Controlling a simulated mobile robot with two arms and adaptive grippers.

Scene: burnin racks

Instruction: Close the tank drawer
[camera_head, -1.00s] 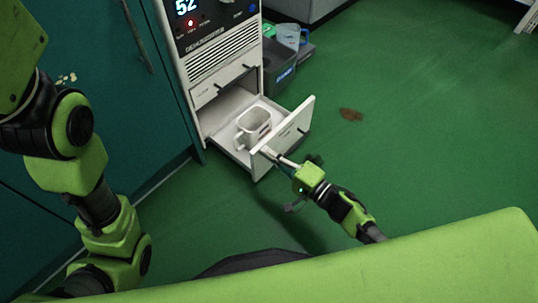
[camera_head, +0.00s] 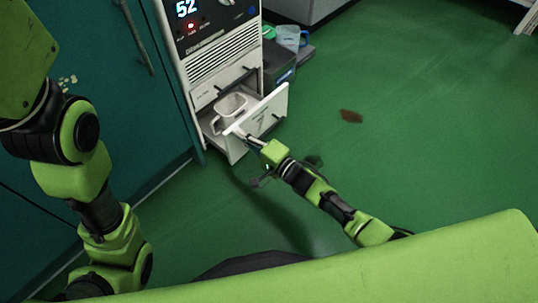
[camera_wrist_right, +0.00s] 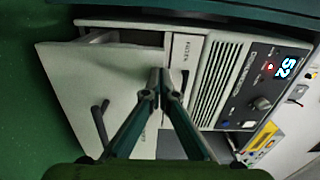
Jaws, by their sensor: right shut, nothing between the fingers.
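The tank drawer (camera_head: 262,119) is at the bottom of a white dehumidifier (camera_head: 218,52) and stands partly open. A white tank (camera_head: 228,110) with a handle sits inside it. The drawer front shows large in the right wrist view (camera_wrist_right: 75,85), with a dark handle (camera_wrist_right: 99,122) on it. My right gripper (camera_head: 239,132) is shut and empty, its fingertips at the left part of the drawer front's outer face. In the wrist view the fingertips (camera_wrist_right: 160,82) overlap the front's edge; whether they touch is hard to tell. My left arm shows at the left, but its gripper is out of view.
The green floor to the right is clear except for a brown stain (camera_head: 350,116).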

